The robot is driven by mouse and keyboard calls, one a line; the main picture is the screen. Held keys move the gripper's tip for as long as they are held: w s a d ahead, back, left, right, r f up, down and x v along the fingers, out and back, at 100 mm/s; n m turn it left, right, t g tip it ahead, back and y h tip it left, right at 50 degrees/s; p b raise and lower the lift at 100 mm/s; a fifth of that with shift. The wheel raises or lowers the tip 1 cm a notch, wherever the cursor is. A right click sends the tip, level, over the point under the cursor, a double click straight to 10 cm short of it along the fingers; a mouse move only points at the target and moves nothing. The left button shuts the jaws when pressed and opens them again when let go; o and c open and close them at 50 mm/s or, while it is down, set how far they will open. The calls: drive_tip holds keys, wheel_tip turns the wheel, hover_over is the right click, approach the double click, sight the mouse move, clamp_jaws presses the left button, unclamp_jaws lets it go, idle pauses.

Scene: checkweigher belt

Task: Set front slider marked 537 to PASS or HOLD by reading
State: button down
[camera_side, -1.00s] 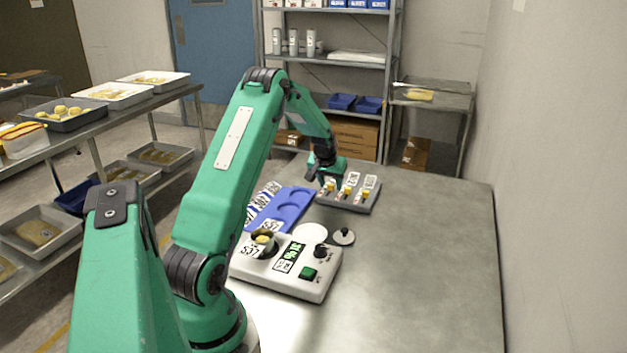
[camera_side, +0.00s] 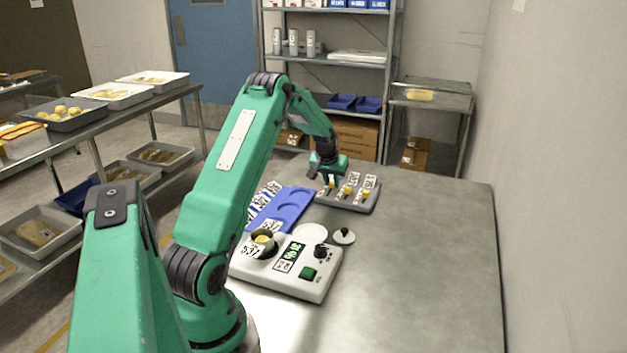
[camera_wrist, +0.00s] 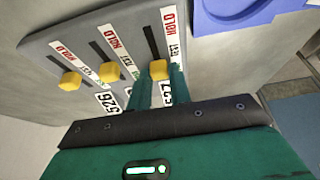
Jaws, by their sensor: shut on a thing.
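The slider panel (camera_wrist: 85,37) is a grey block with three slots and yellow knobs, at the far end of the table. In the wrist view my gripper (camera_wrist: 160,78) is shut on the rightmost yellow knob (camera_wrist: 158,68). A long stretch of empty slot shows between this knob and the HOLD end. Its number tag (camera_wrist: 178,90) seems to read 537, partly hidden by my fingers. In the side view my gripper (camera_side: 328,178) is at the panel's left slider. The weighing unit (camera_side: 318,287) carries a pot tagged 537 (camera_side: 251,249). Its green display (camera_side: 291,252) is too small to read surely.
A blue tray (camera_side: 290,209) with round recesses lies left of the panel. A small dark-knobbed lid (camera_side: 343,237) lies by the weighing unit. The table's right side is clear.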

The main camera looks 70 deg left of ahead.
sight(330, 192)
drive_tip(key=shift+w+a, duration=0.4)
drive_tip(key=shift+w, duration=0.1)
drive_tip(key=c, duration=1.3)
unclamp_jaws()
drive_tip(key=shift+s+r, duration=0.1)
drive_tip(key=shift+r, duration=0.05)
drive_tip(key=shift+v, duration=3.8)
